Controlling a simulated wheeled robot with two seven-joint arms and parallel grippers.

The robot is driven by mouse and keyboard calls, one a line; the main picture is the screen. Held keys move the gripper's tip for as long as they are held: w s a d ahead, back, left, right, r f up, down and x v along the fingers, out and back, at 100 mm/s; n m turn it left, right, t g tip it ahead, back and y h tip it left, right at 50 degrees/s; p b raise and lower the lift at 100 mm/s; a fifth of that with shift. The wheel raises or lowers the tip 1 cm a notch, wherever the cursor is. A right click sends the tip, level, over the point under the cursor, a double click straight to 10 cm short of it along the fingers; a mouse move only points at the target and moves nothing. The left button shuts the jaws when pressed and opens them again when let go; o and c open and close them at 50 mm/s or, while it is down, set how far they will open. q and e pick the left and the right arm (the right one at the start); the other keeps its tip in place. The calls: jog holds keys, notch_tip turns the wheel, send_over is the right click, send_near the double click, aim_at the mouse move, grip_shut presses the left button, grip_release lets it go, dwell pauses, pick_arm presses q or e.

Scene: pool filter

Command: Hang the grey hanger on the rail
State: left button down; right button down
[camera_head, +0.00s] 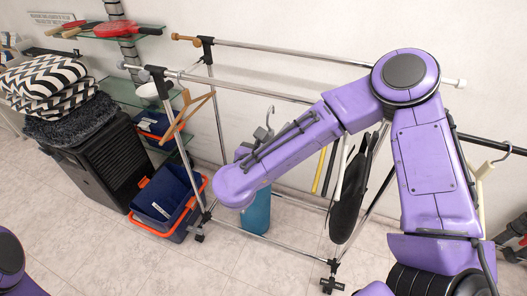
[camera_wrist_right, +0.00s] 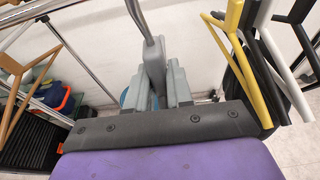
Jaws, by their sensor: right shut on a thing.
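The grey hanger's hook (camera_head: 269,116) sticks up beside my right wrist in the head view, below and in front of the rack's upper bars. In the right wrist view the grey hanger (camera_wrist_right: 154,65) stands between the two fingers, its metal hook pointing up. My right gripper (camera_wrist_right: 158,92) is shut on it. My left gripper is out of view.
A wooden hanger (camera_head: 185,115) hangs at the rail's left end. Yellow (camera_head: 318,170), white and black hangers hang to the right, partly behind my arm. A second bar (camera_head: 280,50) runs behind. Blue bins (camera_head: 165,200) and a dark cabinet (camera_head: 85,150) stand at left.

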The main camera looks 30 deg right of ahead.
jog(key=x, duration=0.3)
jog(key=r+x, duration=0.1)
jog(key=x, duration=0.3)
jog(key=r+x, duration=0.1)
jog(key=x, duration=0.2)
jog(key=shift+w+d+r, duration=0.15)
jog(key=shift+w+d, duration=0.2)
jog(key=shift+d, duration=0.15)
jog(key=shift+w+d+r, duration=0.1)
jog(key=shift+w+d, duration=0.35)
jog(key=shift+d, duration=0.1)
jog(key=shift+a+b, duration=0.15)
jog(key=shift+b, duration=0.15)
jog(key=shift+w+d+b, duration=0.25)
jog(key=shift+d+b, duration=0.1)
jog(key=shift+b, duration=0.05)
dwell(0.3)
